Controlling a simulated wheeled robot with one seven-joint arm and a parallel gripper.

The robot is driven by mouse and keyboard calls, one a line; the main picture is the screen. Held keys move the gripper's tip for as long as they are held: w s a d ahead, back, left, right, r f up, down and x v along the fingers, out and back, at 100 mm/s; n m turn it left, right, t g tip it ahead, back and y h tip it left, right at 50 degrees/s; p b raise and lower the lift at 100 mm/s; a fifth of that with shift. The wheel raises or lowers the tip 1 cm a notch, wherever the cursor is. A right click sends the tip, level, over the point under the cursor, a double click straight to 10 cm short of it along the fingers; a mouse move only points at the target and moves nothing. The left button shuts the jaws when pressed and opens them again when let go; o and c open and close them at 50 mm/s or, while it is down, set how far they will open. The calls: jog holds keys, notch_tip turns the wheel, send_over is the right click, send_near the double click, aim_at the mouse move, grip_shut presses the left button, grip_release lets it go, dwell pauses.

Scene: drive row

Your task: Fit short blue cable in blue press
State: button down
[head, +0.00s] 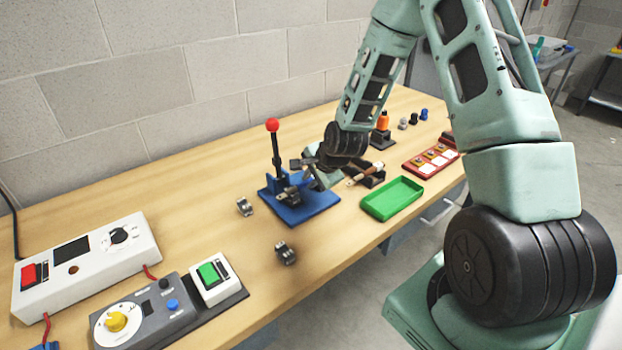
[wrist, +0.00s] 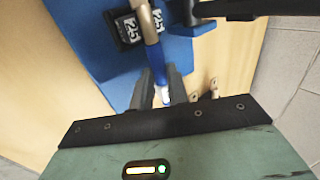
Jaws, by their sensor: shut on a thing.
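The blue press (head: 316,208) stands mid-bench, with an upright black lever topped by a red ball. My gripper (head: 312,172) is at the right side of the press, low over its base. In the wrist view my gripper (wrist: 165,92) is shut on the short blue cable (wrist: 153,62). The cable has a blue sleeve, a tan metal end pointing away from me and a whitish end between the fingers. Its metal end lies across a black die (wrist: 128,30) marked 25 on the press. I cannot tell whether it rests in the die or is above it. The cable is not clear in the head view.
Two loose dies lie on the bench, one left (head: 244,207) and one in front (head: 285,253). A green tray (head: 392,198), a brown-handled tool (head: 366,174) on a black stand and a red tray (head: 432,160) are right. White (head: 85,265) and grey control boxes (head: 150,315) stand left.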

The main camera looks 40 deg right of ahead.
jog(key=shift+f, duration=0.4)
jog(key=c, duration=1.3)
grip_release()
jog(key=shift+b, duration=0.3)
jog(key=shift+p+v, duration=1.15)
jog(key=shift+v, duration=7.55)
jog(key=shift+a, duration=0.1)
